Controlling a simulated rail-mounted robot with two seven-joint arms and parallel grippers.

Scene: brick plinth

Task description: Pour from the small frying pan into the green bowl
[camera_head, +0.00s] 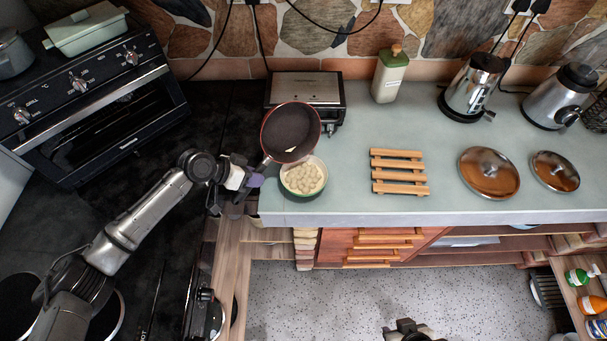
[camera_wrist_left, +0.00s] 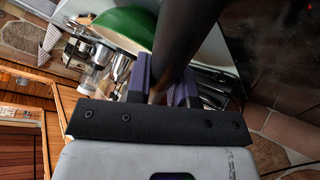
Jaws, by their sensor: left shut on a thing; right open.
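The small frying pan (camera_head: 291,133), dark inside with a red rim, is held tilted above the left end of the counter, next to the green bowl. A small pale bit shows on its inner surface. The green bowl (camera_head: 286,186) stands on the counter just below the pan and holds several pale round pieces; its green side also shows in the left wrist view (camera_wrist_left: 118,28). My left gripper (camera_head: 256,181) is shut on the pan's dark handle (camera_wrist_left: 185,35). My right gripper (camera_head: 412,328) is at the bottom edge of the head view, open and away from the counter.
A contact grill (camera_head: 304,90) stands behind the pan. A green-topped bottle (camera_head: 389,77), a wooden trivet (camera_head: 399,173), two lids (camera_head: 489,172) and two kettles (camera_head: 472,88) are further right. An oven (camera_head: 100,95) is at the left. The counter's front edge is near the bowl.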

